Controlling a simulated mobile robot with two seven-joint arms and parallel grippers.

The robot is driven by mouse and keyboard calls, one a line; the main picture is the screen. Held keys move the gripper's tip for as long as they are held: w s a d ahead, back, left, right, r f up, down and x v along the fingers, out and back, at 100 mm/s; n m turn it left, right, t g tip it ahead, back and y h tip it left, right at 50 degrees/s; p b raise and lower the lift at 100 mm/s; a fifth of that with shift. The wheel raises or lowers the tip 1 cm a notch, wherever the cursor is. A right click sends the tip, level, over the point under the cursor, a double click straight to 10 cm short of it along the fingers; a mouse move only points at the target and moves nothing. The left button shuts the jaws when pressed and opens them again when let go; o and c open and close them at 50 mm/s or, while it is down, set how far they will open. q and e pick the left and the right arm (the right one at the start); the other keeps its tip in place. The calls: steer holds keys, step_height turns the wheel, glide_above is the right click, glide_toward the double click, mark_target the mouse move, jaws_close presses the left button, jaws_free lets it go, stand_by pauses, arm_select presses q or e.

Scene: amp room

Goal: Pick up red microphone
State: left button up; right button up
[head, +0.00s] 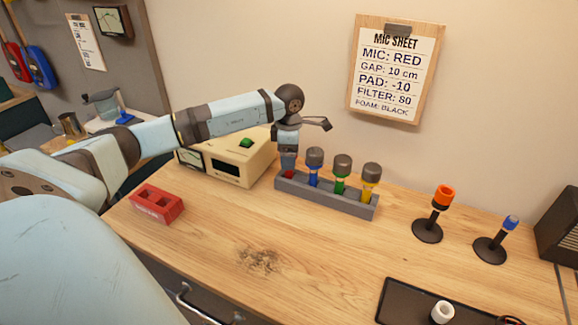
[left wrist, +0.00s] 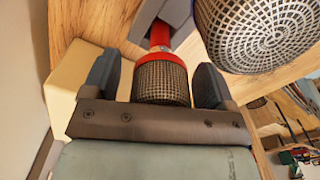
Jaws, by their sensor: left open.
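The red microphone (head: 289,174) stands in the leftmost place of the grey rack (head: 327,196); in the head view only a bit of its red body shows below my gripper. In the left wrist view the red microphone (left wrist: 161,80) shows its grey mesh head and red collar. My left gripper (head: 288,155) is over it from above. In the left wrist view my left gripper (left wrist: 157,68) is open, with one finger on each side of the mesh head. A gap shows on the right side; contact on the left is unclear. My right gripper is out of view.
Blue (head: 314,164), green (head: 341,172) and yellow (head: 370,180) microphones stand close by in the rack. A cream meter box (head: 228,158) is just left. A red block (head: 157,204), two small stands (head: 427,229) and a dark tray (head: 393,302) are farther off.

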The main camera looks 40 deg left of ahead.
arm_select(q)
steer(key=shift+r, duration=0.1)
steer(key=c, duration=1.2)
steer(key=shift+o, duration=0.2)
step_height(320, 180, up, 20)
steer(key=b, duration=0.1)
